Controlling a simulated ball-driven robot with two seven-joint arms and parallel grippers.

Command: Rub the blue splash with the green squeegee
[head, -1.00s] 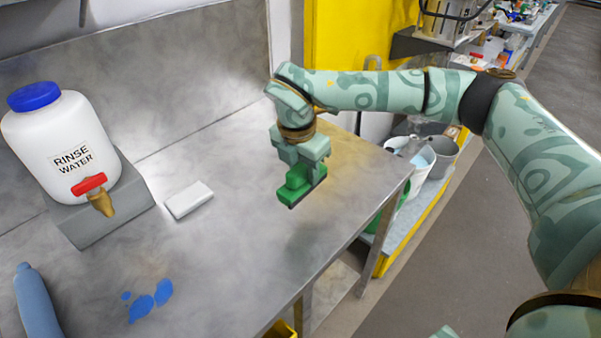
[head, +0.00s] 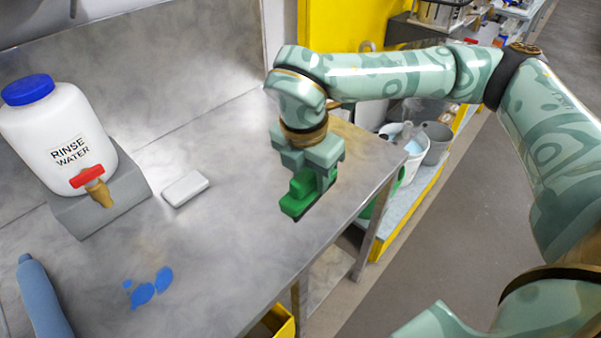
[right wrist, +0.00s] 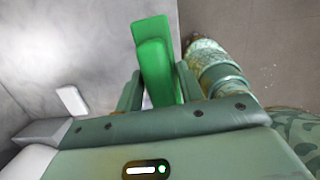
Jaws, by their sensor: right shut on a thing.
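The green squeegee (head: 298,197) is held by my right gripper (head: 312,172) over the right part of the steel table. The gripper is shut on it. The squeegee also shows between the fingers in the right wrist view (right wrist: 158,70). I cannot tell for sure whether it touches the table top. The blue splash (head: 143,293) lies on the table at the lower left of the head view, as a few blobs. The squeegee is apart from it, up and to the right. My left gripper is not in view.
A white rinse water jug (head: 62,135) with a red tap stands on a grey block (head: 100,205). A white block (head: 185,188) lies between jug and squeegee. A blue bottle (head: 42,295) is at the lower left. The steel table (head: 225,255) is clear between splash and squeegee.

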